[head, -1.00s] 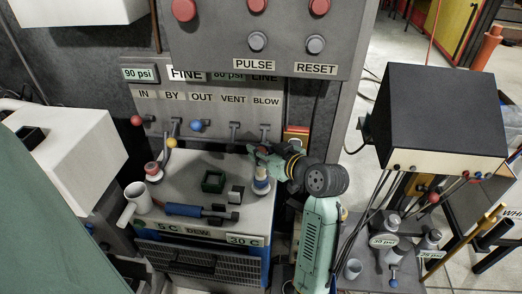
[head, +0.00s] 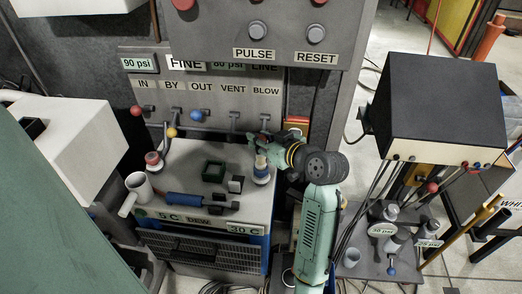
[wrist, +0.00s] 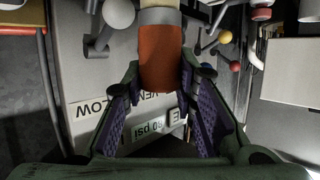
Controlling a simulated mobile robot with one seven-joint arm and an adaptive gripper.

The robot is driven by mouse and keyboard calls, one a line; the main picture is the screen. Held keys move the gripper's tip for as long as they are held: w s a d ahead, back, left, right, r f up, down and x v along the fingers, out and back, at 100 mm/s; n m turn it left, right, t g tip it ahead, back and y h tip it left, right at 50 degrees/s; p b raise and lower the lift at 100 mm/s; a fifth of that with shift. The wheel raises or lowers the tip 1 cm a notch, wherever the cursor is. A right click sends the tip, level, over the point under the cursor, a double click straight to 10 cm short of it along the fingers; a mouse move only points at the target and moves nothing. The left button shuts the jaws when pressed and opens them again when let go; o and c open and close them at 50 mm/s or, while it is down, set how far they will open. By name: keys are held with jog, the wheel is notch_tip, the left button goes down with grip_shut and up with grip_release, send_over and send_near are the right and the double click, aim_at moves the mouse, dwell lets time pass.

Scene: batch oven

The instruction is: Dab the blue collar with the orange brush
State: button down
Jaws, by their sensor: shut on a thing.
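My gripper (head: 261,143) is above the right part of the bench top in the head view. In the wrist view my gripper (wrist: 160,74) is shut on the orange brush (wrist: 160,55). The brush has an orange handle, a grey band and a cream end that runs out of the top of the picture. In the head view the blue collar (head: 262,173) is around a pale upright piece, directly below my gripper. The orange handle is mostly hidden there by my fingers. I cannot tell whether the brush end touches the collar.
A valve panel (head: 205,90) stands behind. A black-topped box (head: 433,105) with cables is at right.

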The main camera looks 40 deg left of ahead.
jog(key=shift+r+p, duration=2.7)
jog(key=shift+r, duration=1.05)
